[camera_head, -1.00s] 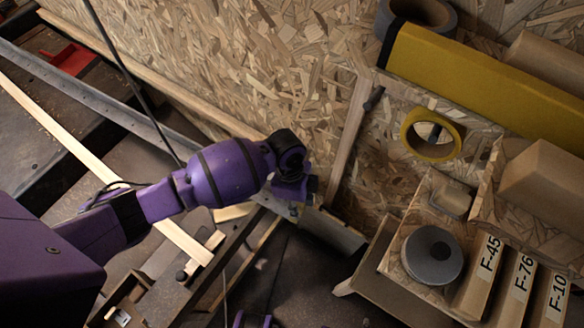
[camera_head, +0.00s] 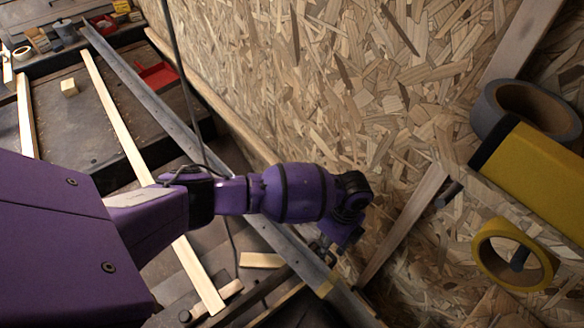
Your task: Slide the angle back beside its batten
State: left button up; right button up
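The angle (camera_head: 150,95) is a long grey metal strip with small holes, running diagonally from the upper left to the lower middle. My arm hides part of it. A pale wooden batten (camera_head: 112,115) lies to its left, apart from it and roughly alongside; my arm crosses it too. My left gripper (camera_head: 322,252) is at the near part of the angle, close to the chipboard wall. Its fingers are small and dark, and I cannot tell whether they are open or touch the angle. My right gripper is not in view.
The chipboard wall (camera_head: 310,90) rises along the right. A yellow tape roll (camera_head: 514,255) and a yellow bar (camera_head: 535,180) are at the right. A black cable hangs across the middle.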

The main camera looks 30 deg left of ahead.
pick_arm(q)
jog(key=shift+w, duration=0.1)
grip_shut()
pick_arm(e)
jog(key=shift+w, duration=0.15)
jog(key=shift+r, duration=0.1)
pick_arm(q)
jog(key=s+a+p, duration=0.3)
jog(key=s+p, duration=0.1)
jog(key=s, duration=0.5)
jog(key=s+a+m+p, duration=0.1)
jog(key=s+a+p, duration=0.2)
jog(key=s, duration=0.6)
jog(key=shift+s+a+p, duration=0.2)
jog(key=shift+s+p, duration=0.05)
jog(key=shift+p, duration=0.95)
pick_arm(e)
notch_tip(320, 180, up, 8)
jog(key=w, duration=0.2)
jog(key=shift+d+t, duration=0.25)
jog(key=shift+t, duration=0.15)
pick_arm(q)
jog(key=shift+d, duration=0.1)
